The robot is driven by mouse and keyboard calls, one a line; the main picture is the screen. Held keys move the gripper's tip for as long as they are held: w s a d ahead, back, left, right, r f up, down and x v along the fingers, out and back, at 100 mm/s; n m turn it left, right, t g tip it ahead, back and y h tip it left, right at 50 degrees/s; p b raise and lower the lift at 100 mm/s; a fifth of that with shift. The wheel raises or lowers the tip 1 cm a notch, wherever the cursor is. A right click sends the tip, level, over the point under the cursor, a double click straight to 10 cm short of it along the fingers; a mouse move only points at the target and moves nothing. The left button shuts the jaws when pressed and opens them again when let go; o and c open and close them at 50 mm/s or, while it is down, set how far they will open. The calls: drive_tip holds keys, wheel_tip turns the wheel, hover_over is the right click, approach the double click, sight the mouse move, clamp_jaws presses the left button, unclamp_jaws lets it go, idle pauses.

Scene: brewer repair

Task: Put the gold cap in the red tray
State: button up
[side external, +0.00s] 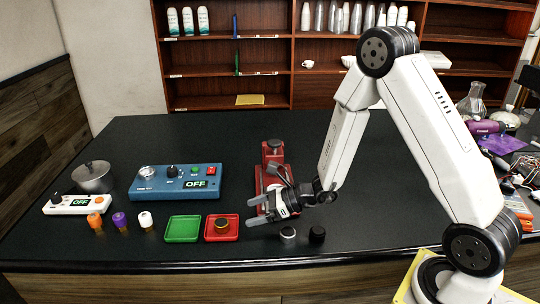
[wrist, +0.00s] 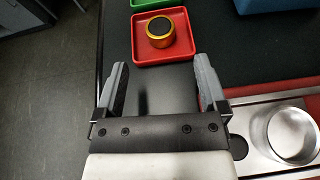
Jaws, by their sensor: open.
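The gold cap (side external: 222,225) has a dark top and sits inside the red tray (side external: 208,237). In the wrist view the gold cap (wrist: 160,33) rests upright on the floor of the red tray (wrist: 186,51), clear of its walls. My gripper (side external: 251,211) is open and empty, just right of the red tray in the side view. In the wrist view my gripper (wrist: 161,66) has its two fingers spread apart, with bare dark table between them, and the cap lies beyond the fingertips. Nothing hides the cap.
A green tray (side external: 183,229) stands left of the red one. A blue control box (side external: 177,183) is behind the trays. A red brewer (side external: 272,153) stands behind my gripper. A silver cap (side external: 288,233) and a black cap (side external: 317,234) lie right of my gripper, near the front edge.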

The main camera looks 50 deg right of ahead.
drive_tip(key=shift+v, duration=1.85)
